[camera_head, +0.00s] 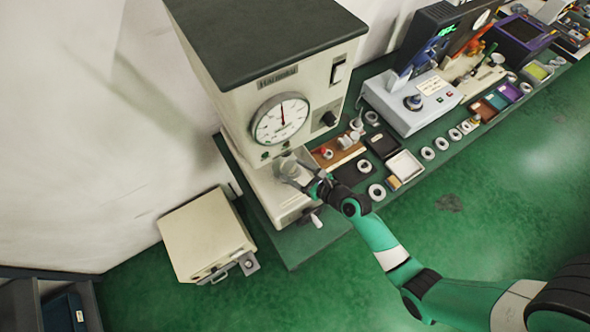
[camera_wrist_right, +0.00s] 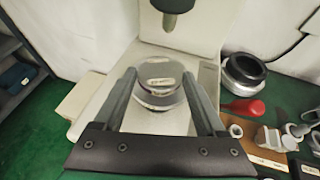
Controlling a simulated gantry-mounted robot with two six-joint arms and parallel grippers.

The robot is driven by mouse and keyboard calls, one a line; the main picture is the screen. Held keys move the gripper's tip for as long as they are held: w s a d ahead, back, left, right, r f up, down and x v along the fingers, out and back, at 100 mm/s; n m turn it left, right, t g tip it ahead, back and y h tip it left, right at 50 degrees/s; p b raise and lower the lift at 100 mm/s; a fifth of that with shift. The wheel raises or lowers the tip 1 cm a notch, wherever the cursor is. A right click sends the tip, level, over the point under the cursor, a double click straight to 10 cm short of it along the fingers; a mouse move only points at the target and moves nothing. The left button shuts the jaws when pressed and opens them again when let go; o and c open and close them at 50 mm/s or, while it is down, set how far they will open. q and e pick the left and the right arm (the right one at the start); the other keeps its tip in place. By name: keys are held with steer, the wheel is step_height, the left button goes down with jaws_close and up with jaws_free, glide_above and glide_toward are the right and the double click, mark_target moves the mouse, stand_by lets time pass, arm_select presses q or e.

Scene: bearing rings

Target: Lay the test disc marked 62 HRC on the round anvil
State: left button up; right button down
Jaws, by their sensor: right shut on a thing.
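My right gripper (camera_head: 298,174) reaches over the base of the cream hardness tester (camera_head: 270,110). In the right wrist view its two fingers (camera_wrist_right: 160,84) are shut on a shiny round test disc (camera_wrist_right: 158,70) with a pale label; the marking is too small to read. The round anvil (camera_wrist_right: 160,103) is directly below the disc and partly hidden by it. I cannot tell whether disc and anvil touch. The tester's dark indenter (camera_wrist_right: 172,6) hangs above and behind the disc. My left gripper is not in view.
A wooden block with small parts (camera_head: 338,152) and a red-knobbed piece (camera_wrist_right: 244,108) stand right of the tester. Several bearing rings, a white tray (camera_head: 404,168) and a control box (camera_head: 412,100) are farther right. A cream cabinet (camera_head: 205,235) stands at the left.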

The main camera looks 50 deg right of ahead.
steer(key=shift+r, duration=0.1)
steer(key=shift+f, duration=0.6)
jaws_free()
steer(key=p+v, duration=0.1)
steer(key=v, duration=1)
steer(key=shift+s+r, duration=0.2)
steer(key=shift+s, duration=0.05)
